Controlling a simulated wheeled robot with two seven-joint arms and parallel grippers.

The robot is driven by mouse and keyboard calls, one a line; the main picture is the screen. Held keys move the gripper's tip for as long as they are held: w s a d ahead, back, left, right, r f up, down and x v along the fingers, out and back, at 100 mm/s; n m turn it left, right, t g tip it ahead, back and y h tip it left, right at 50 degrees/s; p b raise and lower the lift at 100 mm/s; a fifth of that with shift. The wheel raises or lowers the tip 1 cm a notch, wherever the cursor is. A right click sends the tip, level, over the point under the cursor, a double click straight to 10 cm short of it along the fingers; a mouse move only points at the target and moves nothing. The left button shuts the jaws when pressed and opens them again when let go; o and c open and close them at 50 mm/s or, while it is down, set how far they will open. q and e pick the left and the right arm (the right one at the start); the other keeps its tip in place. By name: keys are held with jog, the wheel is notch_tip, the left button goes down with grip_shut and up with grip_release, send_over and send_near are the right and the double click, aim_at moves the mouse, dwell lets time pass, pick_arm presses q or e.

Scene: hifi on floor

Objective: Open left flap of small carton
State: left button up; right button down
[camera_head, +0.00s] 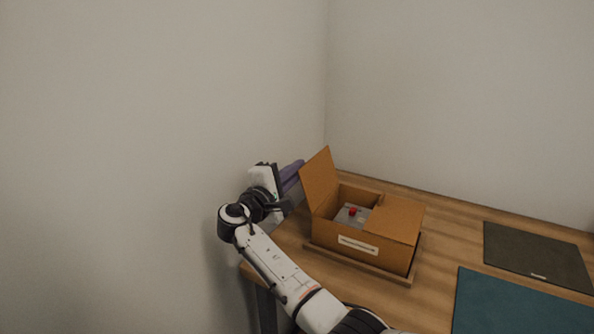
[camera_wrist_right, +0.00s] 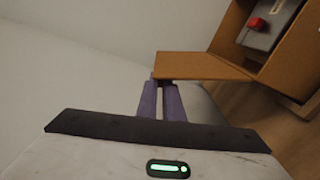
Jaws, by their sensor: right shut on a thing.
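The small carton (camera_head: 340,232) is a brown cardboard box with a pale label on its front. Its left flap (camera_head: 319,179) stands up, leaning a little outward to the left. The right flap (camera_head: 395,217) lies across the right part of the opening. A grey item with a red knob (camera_head: 353,211) shows inside. My right gripper (camera_head: 293,174), with purple fingers, is on the outer left side of the left flap. In the right wrist view its fingers (camera_wrist_right: 159,88) are close together, shut at the edge of the left flap (camera_wrist_right: 200,66). My left gripper is out of view.
The carton sits on a low wooden board (camera_head: 362,266) on the wooden table (camera_head: 437,275). A dark mat (camera_head: 536,256) and a teal mat (camera_head: 515,305) lie to the right. Plain walls stand behind and to the left.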

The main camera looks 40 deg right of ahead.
jog(key=shift+a, duration=0.1)
jog(key=c, duration=1.9)
grip_release()
jog(key=shift+f, duration=0.1)
jog(key=b+v, duration=0.1)
jog(key=v, duration=0.9)
jog(key=shift+a, duration=0.1)
jog(key=shift+s, duration=0.1)
